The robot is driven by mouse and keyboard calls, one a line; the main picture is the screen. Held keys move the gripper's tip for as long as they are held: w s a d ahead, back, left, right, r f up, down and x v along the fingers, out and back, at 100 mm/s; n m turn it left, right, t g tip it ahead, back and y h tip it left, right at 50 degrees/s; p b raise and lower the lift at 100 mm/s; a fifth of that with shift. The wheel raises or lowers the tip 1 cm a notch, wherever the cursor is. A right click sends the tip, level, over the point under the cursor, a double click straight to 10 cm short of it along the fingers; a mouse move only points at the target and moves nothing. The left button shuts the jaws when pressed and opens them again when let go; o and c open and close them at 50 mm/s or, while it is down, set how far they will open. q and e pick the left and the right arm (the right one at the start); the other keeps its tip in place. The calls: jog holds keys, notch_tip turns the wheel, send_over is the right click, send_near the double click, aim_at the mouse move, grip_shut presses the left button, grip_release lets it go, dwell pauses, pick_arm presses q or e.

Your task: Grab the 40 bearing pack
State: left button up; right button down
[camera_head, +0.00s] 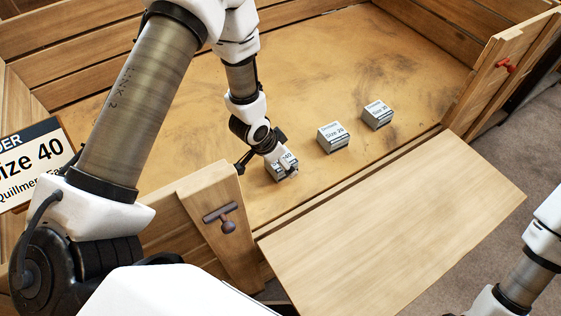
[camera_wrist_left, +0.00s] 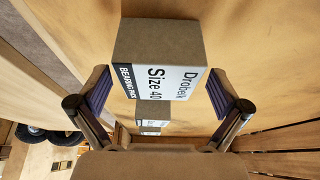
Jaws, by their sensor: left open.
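The size 40 bearing pack (camera_head: 281,174) is a small grey box with a white and dark label. It sits on the wooden bed near the front edge, partly hidden by my left gripper (camera_head: 267,165). My left gripper (camera_wrist_left: 160,92) is open there, one finger on each side of the pack, with visible gaps. My right gripper is out of view; only part of the right arm shows at lower right.
Two similar packs, a middle one (camera_head: 334,137) and a far one (camera_head: 378,114), stand to the right on the bed (camera_head: 330,80). A "Size 40" sign (camera_head: 35,162) is at left. A wooden post (camera_head: 219,215) and a lowered panel (camera_head: 390,225) lie in front.

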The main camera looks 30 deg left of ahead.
pick_arm(q)
jog(key=c, duration=1.5)
